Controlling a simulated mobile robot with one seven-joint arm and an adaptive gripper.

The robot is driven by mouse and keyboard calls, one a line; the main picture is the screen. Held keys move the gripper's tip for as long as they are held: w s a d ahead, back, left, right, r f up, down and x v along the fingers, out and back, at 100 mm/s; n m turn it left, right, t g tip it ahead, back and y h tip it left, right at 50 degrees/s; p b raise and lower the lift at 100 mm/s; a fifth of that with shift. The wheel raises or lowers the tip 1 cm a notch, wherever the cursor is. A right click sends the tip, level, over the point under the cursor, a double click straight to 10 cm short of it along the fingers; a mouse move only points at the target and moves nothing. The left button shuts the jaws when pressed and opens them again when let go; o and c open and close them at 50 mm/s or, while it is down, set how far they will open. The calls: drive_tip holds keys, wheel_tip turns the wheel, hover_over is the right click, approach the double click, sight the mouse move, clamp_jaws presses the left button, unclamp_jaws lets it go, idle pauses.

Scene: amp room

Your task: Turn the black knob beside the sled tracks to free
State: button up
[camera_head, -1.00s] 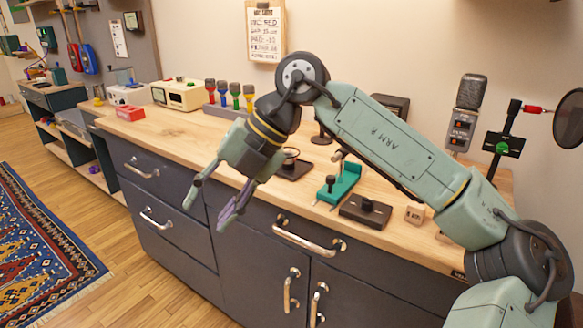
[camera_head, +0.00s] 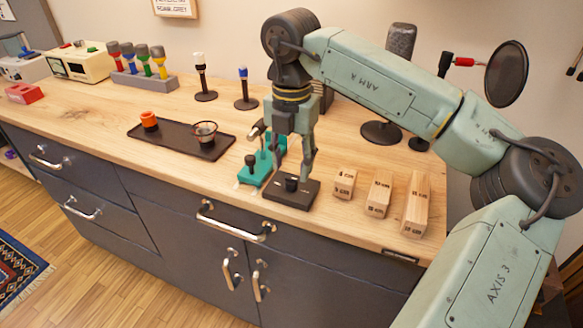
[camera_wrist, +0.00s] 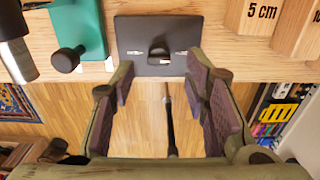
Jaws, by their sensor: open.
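The black knob (camera_head: 291,184) stands on a dark plate (camera_head: 272,194) at the counter's front edge. In the wrist view the knob (camera_wrist: 159,50) sits mid-plate, with a small light mark on each side; the lettering is too small to read. The teal sled (camera_head: 255,177), with its own black knob (camera_wrist: 67,59), is just left of the plate. Pale track ends (camera_wrist: 108,66) show at its near edge. My gripper (camera_head: 293,174) is open and points down over the plate, its fingers either side of the knob. In the wrist view the gripper (camera_wrist: 160,72) holds nothing.
Wooden blocks marked in cm (camera_head: 378,194) stand right of the plate. A dark tray (camera_head: 178,146) with an orange item and a small cup lies left of the sled. Stands (camera_head: 246,100) and a microphone (camera_head: 400,42) are behind. Drawer handles (camera_head: 233,226) jut out below the counter edge.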

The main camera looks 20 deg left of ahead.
sight(292, 178)
drive_tip(key=shift+f+p, duration=0.3)
drive_tip(key=shift+f, duration=1.45)
drive_tip(key=shift+c, duration=0.6)
clamp_jaws()
